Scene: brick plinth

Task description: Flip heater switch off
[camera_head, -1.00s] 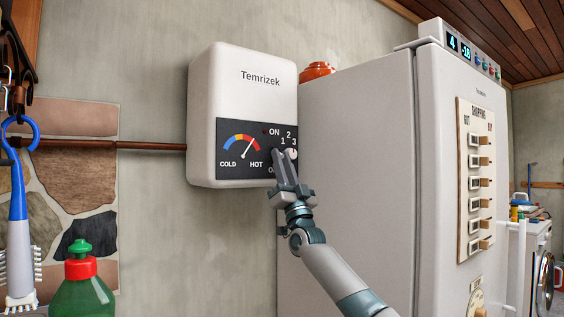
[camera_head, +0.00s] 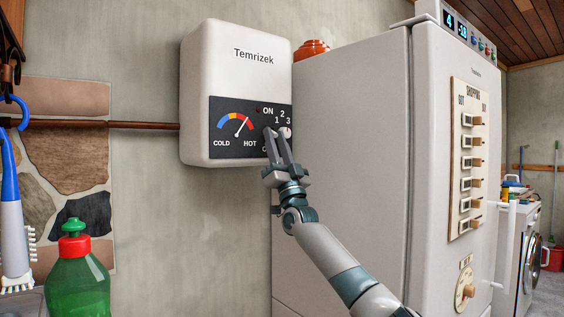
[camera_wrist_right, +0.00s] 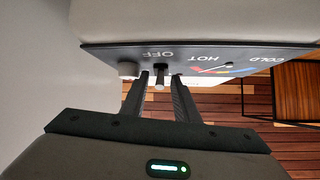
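The white heater box (camera_head: 236,85) hangs on the wall in the head view, with a dark panel (camera_head: 231,150) on its lower part. My right gripper (camera_head: 276,133) reaches up to the right side of this panel and hides the switch there. In the right wrist view the heater appears upside down. A small dark switch (camera_wrist_right: 159,70) with a pale tip sits by the OFF mark, between the two fingers of my right gripper (camera_wrist_right: 160,78). The fingers stand apart. I cannot tell whether either one touches the switch. My left gripper is not in view.
A tall white fridge (camera_head: 345,150) stands right of the heater. A green bottle (camera_head: 77,285) and a blue-handled brush (camera_head: 12,220) are at the lower left. The wall below the heater is clear.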

